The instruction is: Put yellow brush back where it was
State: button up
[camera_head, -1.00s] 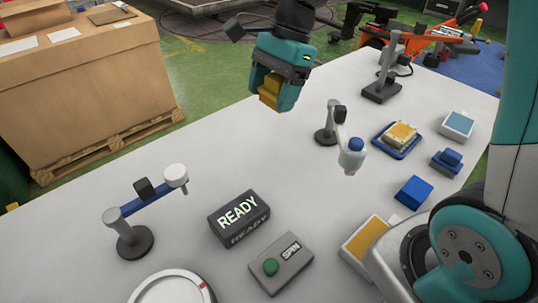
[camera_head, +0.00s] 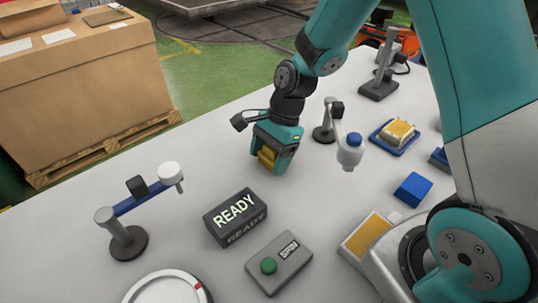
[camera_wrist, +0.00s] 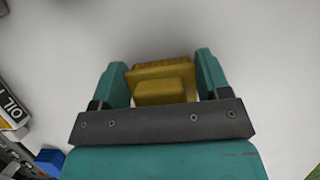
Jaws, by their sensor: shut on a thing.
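The yellow brush (camera_wrist: 165,92) is held between the two fingers of my gripper (camera_wrist: 162,85), with its block toward me and its bristle side beyond. In the head view my gripper (camera_head: 268,158) is low over the white table, left of the small stand with the blue-topped white bottle shape. The yellow brush (camera_head: 267,157) shows there at the jaws, partly hidden by them. I cannot tell whether the brush touches the table.
The white table (camera_head: 180,115) is bare to the left of my gripper. In front stand a READY display (camera_head: 236,217), a SPIN button box (camera_head: 279,262) and a stand with a blue arm (camera_head: 128,232). A blue-topped dispenser stand (camera_head: 348,150) and a sponge on a blue tray (camera_head: 392,147) are to the right.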

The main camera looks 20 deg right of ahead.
jog(key=o, duration=0.8)
jog(key=shift+f, duration=0.1)
jog(key=v, duration=1.2)
jog(key=s+a+r+n, duration=0.2)
jog(key=s+n, duration=0.4)
jog(key=n, duration=0.1)
jog(key=s+a+r+n+t, duration=0.1)
jog(key=s+a+r+n, duration=0.2)
jog(key=s+n, duration=0.4)
jog(key=s+a+r+n, duration=0.3)
jog(key=s+n, duration=0.3)
jog(key=n, duration=0.1)
jog(key=shift+s+a+n, duration=0.15)
jog(key=shift+s+n, duration=0.15)
